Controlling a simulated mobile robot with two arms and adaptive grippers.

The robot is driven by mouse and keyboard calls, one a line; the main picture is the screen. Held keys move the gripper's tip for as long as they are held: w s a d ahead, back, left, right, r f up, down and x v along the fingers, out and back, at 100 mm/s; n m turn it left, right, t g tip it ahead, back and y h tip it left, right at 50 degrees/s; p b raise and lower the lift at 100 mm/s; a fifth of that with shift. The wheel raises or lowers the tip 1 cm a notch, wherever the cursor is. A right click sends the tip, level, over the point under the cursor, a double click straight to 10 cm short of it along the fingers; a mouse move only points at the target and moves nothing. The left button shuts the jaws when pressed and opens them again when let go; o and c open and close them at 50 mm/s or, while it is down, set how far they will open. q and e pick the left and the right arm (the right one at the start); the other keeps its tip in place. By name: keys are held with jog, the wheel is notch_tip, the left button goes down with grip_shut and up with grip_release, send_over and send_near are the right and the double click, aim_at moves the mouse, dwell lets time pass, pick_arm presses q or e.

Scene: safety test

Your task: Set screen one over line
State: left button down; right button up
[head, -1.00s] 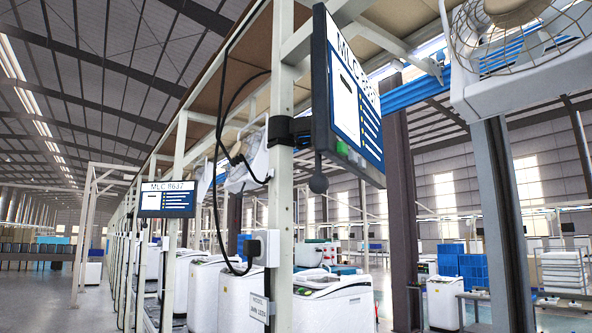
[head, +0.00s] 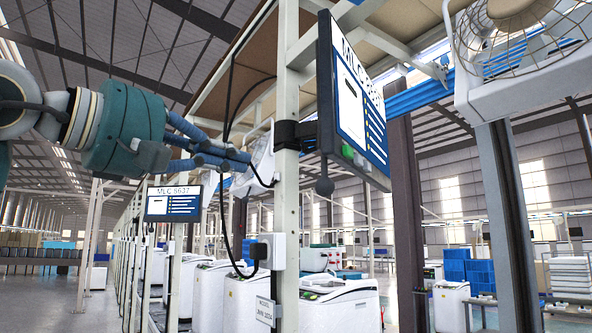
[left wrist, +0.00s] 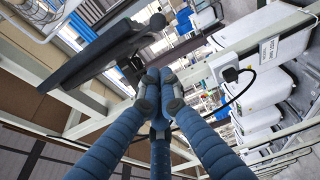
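A large near screen (head: 352,105) with a blue and white display hangs on the right side of a pale post, on a black clamp (head: 293,134). A round dark knob (head: 324,186) hangs under its lower edge. A smaller screen (head: 173,203) reading MLC 8637 is farther down the line. My left gripper (head: 248,160) is left of the post, at about clamp height, apart from the near screen. In the left wrist view its fingertips (left wrist: 160,92) are together with nothing visible between them; the near screen (left wrist: 105,55) shows nearly edge-on beyond. My right gripper is not in view.
The pale post (head: 288,200) carries a hanging black cable and a socket box (head: 271,251). White washing machines (head: 338,303) stand in a line below. A caged fan (head: 520,40) hangs at upper right. Open floor shows at far left.

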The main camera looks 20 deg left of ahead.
aim_at(333, 137)
pick_arm(q)
jog(key=s+d+p+x, duration=0.1)
jog(key=p+x, duration=0.4)
jog(key=x, duration=0.8)
jog(key=shift+d, duration=0.6)
